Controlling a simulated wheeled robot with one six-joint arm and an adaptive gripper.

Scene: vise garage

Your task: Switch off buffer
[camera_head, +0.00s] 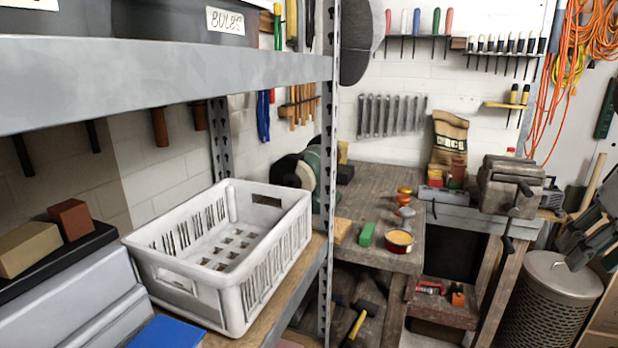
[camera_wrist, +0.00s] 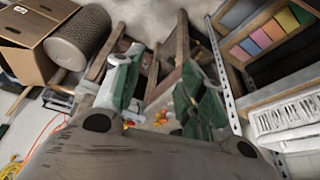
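The buffer (camera_head: 304,176) stands on the far end of the wooden workbench in the head view. It has a green body, a pale round wheel and a dark wheel behind it. The metal shelf post partly hides it, and I cannot make out its switch. I do not make out the buffer in the wrist view. My gripper (camera_wrist: 160,85) shows in the wrist view with its two green-and-pale fingers spread apart and nothing between them. Dark grey parts at the right edge of the head view look like my arm end, well apart from the buffer.
A white crate (camera_head: 268,268) sits on the near shelf, beside the upright post (camera_head: 328,130). The workbench (camera_head: 372,180) holds a green block (camera_head: 367,234), an open tin (camera_head: 399,242) and small jars. A vise (camera_head: 510,185) and a mesh bin (camera_head: 556,290) stand at the right.

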